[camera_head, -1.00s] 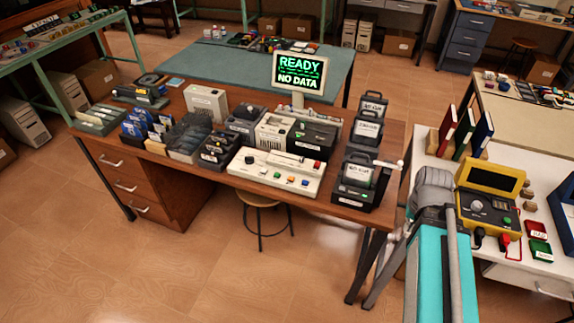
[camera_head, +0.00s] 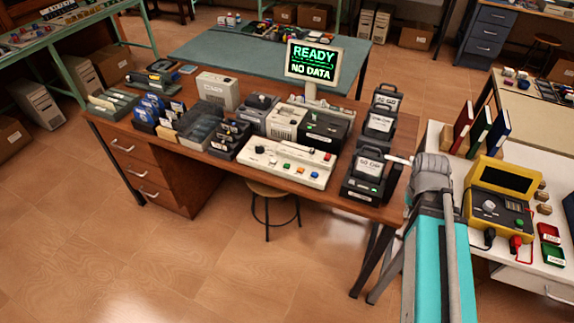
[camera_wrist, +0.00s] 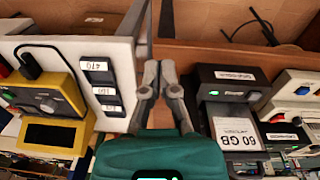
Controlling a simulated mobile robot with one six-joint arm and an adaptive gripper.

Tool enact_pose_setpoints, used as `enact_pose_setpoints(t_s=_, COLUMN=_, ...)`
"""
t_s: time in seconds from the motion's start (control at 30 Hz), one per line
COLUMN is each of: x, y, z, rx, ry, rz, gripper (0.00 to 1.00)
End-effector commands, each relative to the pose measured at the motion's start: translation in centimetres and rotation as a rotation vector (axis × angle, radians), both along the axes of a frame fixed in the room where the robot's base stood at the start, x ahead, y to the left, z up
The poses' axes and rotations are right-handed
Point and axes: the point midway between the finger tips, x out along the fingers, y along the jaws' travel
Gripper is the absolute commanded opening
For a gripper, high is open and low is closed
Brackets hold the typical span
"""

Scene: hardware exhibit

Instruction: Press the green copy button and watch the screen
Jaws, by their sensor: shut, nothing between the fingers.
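The white control panel (camera_head: 270,168) lies near the front edge of the wooden desk, with a black knob, a slot and a row of small coloured buttons. The green button (camera_head: 300,170) is among them, small in the head view. The screen (camera_head: 313,63) stands behind it and reads "READY" and "NO DATA" in green and white. In the wrist view my gripper (camera_wrist: 150,85) is shut and empty, pointing past black drive boxes. A white panel edge (camera_wrist: 292,88) shows at the far right there. My gripper is right of the control panel, touching nothing that I can see.
A stack of black drive docks (camera_head: 372,150) stands between my arm and the control panel. A labelled 60 GB cartridge (camera_wrist: 236,130) sits right of my gripper. The white bench (camera_head: 435,145) at right holds a yellow meter (camera_head: 500,200) and books. The floor (camera_head: 240,270) before the desk is mostly clear.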

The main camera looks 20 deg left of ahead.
Motion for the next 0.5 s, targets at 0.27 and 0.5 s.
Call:
enact_pose_setpoints(t_s=0.27, x=4.9, y=4.9, z=-0.6, rx=-0.112, ry=-0.068, rz=0.059, gripper=0.00)
enact_pose_setpoints(t_s=0.5, x=9.1, y=11.1, z=-0.7, rx=-0.215, ry=-0.166, rz=0.117, gripper=0.00)
